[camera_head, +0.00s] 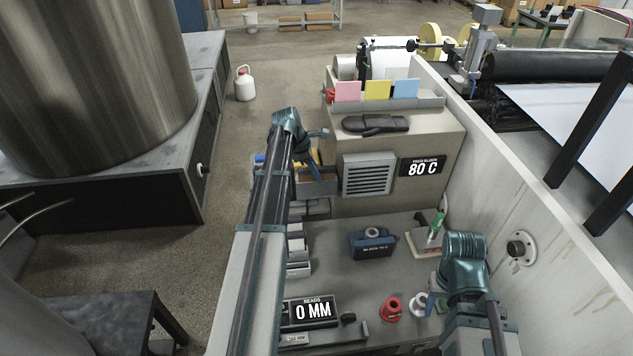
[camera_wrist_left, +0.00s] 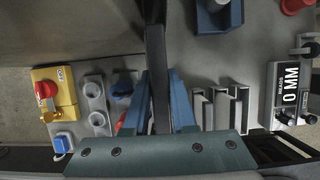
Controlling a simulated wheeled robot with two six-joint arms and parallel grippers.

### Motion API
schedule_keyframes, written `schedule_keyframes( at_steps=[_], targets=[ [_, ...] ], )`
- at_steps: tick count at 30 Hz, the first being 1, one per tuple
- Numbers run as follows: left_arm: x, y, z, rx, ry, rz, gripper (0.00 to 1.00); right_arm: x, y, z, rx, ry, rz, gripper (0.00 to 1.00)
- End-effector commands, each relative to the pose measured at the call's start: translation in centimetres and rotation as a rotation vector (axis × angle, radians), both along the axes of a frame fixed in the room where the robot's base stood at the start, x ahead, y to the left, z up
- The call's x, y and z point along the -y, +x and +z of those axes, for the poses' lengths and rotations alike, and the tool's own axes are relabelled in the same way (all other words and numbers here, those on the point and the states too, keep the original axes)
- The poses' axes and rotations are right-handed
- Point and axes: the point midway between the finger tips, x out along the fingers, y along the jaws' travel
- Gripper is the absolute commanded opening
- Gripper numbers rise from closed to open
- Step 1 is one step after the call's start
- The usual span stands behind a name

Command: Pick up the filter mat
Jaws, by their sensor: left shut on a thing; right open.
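My left gripper (camera_head: 316,150) is by the left front of the beige cabinet, its tips partly hidden by my own arm in the head view. In the left wrist view its blue fingers (camera_wrist_left: 160,100) are closed on a thin dark strip, seen edge-on, which appears to be the filter mat (camera_wrist_left: 155,60). The strip runs up from between the fingers to the top edge. A grey louvred grille (camera_head: 368,174) is on the cabinet front, right of this gripper. My right gripper (camera_head: 438,280) is low at the right, open, its fingers mostly hidden by its wrist.
The beige cabinet (camera_head: 425,190) carries an 80 C display. The bench holds a blue block (camera_head: 372,244), a red spool (camera_head: 391,309), a white spool (camera_head: 418,304) and a 0 MM gauge (camera_head: 311,312). A cream wall (camera_head: 560,240) bounds the right. Grey slotted blocks (camera_wrist_left: 222,105) stand beside the left fingers.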

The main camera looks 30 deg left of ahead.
Motion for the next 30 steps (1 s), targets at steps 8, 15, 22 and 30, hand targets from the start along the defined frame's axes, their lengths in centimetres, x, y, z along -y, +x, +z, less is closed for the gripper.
schedule_keyframes(
  at_steps=[8,15,22,30],
  targets=[
    [-0.4,0.6,0.1,0.011,0.005,0.006,0.0,0.0,0.0,0.1,0.0,0.0,0.0,0.5],
    [-0.4,0.5,1.4,0.009,0.004,0.005,0.0,0.0,0.0,1.4,0.0,0.0,-0.001,0.5],
    [-0.3,0.4,4.1,0.008,0.003,0.004,0.0,0.0,0.0,4.1,0.0,0.001,-0.005,0.5],
    [-0.2,0.3,7.6,0.006,0.002,0.003,0.0,0.0,0.0,7.6,-0.002,0.0,-0.002,0.5]
  ],
)
